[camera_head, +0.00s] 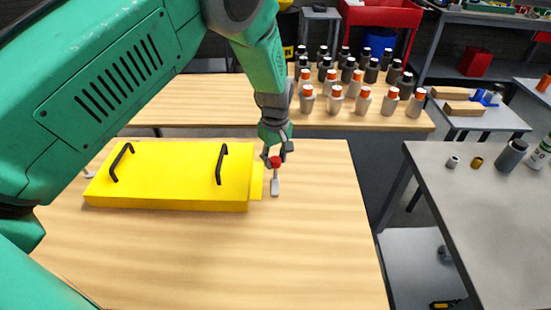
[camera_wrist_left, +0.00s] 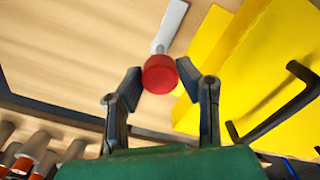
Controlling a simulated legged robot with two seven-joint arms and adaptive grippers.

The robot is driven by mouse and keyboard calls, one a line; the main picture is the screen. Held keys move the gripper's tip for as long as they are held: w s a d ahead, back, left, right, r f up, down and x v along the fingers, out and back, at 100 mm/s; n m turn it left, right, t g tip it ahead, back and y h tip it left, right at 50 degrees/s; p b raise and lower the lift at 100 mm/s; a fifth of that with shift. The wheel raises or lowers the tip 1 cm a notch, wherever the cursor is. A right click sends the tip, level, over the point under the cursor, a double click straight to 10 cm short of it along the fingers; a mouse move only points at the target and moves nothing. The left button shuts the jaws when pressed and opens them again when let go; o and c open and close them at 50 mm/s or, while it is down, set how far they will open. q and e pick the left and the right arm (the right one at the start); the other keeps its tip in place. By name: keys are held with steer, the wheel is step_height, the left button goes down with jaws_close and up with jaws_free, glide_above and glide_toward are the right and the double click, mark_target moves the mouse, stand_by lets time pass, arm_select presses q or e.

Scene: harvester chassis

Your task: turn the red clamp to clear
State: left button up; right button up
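The red clamp (camera_head: 275,162) has a round red knob on a grey metal bar. It is at the right end of the yellow box (camera_head: 170,178), on the wooden table. The bar points toward the front of the table, beside the box's yellow edge flange. My left gripper (camera_head: 276,157) is at the knob from the far side. In the left wrist view the red knob (camera_wrist_left: 159,74) sits between the two open fingertips, and a gap shows at the left finger. Contact with the right finger is unclear. My right gripper does not show.
The yellow box has two black handles (camera_head: 222,164). Several bottles (camera_head: 355,85) stand on a second wooden table behind. A grey table (camera_head: 480,185) with small parts is at the right. The wooden table right of the clamp is clear.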

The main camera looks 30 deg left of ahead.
arm_select(q)
steer(key=o, duration=0.3)
steer(key=shift+w, duration=0.1)
step_height(320, 180, up, 12)
stand_by(0.4)
steer(key=shift+f, duration=0.1)
stand_by(0.3)
